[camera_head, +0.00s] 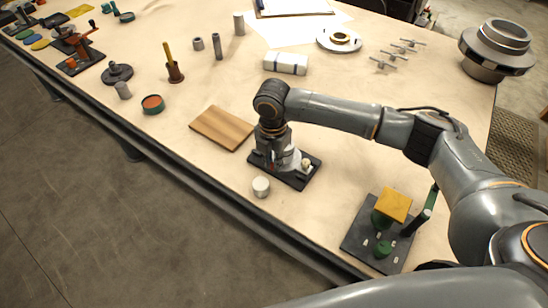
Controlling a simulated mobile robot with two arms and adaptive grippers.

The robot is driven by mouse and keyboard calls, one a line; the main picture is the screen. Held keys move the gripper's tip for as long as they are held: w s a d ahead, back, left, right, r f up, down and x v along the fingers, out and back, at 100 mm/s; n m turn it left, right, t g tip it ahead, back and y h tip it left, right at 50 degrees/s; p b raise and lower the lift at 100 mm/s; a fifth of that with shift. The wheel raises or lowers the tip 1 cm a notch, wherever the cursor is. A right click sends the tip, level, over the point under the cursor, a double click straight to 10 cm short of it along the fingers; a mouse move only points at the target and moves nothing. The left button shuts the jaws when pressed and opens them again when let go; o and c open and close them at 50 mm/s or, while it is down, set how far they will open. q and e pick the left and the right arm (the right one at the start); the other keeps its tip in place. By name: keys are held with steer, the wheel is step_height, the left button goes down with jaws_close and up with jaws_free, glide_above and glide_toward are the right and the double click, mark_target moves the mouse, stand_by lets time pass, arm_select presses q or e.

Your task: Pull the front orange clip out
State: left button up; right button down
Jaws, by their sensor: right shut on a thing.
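The casing (297,161), pale and rounded, stands on a small dark base plate (309,173) at the middle of the table. My right gripper (273,160) points down at the left side of the casing, low over the plate, and is shut. A tiny orange-red spot shows at its fingertips, which fits the front orange clip, but the clip is mostly hidden by the fingers. I cannot tell whether the clip is still seated in the casing. My left gripper is not in view.
A white cylinder (261,186) stands just in front of the plate, near the table edge. A wooden board (221,127) lies to the left. A dark fixture with a yellow block (393,204) is at the lower right. A white box (285,63) lies behind.

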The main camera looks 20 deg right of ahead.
steer(key=c, duration=1.3)
jaws_free()
steer(key=shift+s+a, duration=0.15)
step_height(320, 180, up, 12)
